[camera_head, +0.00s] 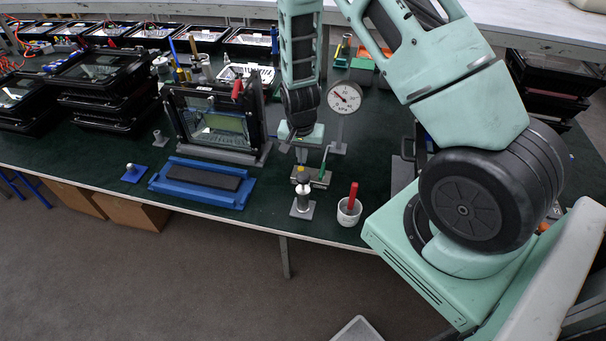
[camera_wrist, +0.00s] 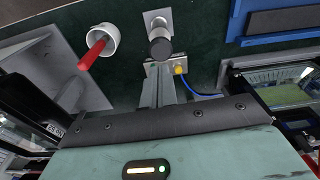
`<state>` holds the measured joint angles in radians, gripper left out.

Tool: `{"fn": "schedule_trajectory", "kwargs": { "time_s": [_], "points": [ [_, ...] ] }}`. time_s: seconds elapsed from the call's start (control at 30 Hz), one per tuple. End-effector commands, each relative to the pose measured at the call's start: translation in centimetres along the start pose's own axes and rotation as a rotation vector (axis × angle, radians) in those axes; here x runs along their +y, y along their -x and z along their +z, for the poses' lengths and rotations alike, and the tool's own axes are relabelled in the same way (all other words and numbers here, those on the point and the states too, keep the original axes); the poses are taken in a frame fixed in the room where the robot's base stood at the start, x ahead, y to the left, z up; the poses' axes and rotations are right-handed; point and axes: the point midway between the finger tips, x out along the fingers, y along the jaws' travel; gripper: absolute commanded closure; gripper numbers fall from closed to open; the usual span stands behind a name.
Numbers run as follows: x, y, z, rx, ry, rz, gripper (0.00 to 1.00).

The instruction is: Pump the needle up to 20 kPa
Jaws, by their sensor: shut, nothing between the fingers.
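A round white gauge (camera_head: 344,97) marked kPa stands on a grey post behind my gripper. Its red needle points to the upper left; I cannot read the exact value. My gripper (camera_head: 301,157) points down, shut and empty, and its fingers also show in the wrist view (camera_wrist: 160,88). Near the fingers is a grey block (camera_head: 318,180) with a green lever and a yellow cap (camera_wrist: 180,70). In front stands what looks like the pump, an upright post with a dark knob (camera_head: 302,189) on a grey plate. That knob also shows in the wrist view (camera_wrist: 160,48), apart from the fingers.
A white cup (camera_head: 349,212) with a red-handled tool stands right of the post. A blue tray (camera_head: 176,186) with a dark pad and a framed floodlight housing (camera_head: 212,120) stand left. Stacked housings (camera_head: 103,90) fill the far left. The table's front edge is close.

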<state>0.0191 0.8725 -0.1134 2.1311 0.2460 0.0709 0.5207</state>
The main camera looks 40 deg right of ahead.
Motion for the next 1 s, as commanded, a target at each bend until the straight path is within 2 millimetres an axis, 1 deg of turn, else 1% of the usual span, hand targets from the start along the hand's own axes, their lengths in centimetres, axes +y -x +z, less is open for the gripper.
{"fn": "schedule_trajectory", "kwargs": {
  "time_s": [0.13, 0.27, 0.6, 0.7, 0.83, 1.0],
  "points": [
    [0.0, -0.3, 0.0, 0.0, 0.0, 0.0, 1.0],
    [0.0, -1.2, 0.0, -0.001, 0.0, 0.0, 1.0],
    [0.0, -5.4, 0.1, -0.001, -0.001, 0.0, 1.0],
    [0.0, -6.3, 0.1, -0.001, -0.001, -0.001, 1.0],
    [0.0, -7.0, 0.0, -0.001, 0.0, -0.001, 1.0],
    [0.0, -7.0, 0.0, -0.001, 0.0, -0.001, 1.0]
  ]
}}
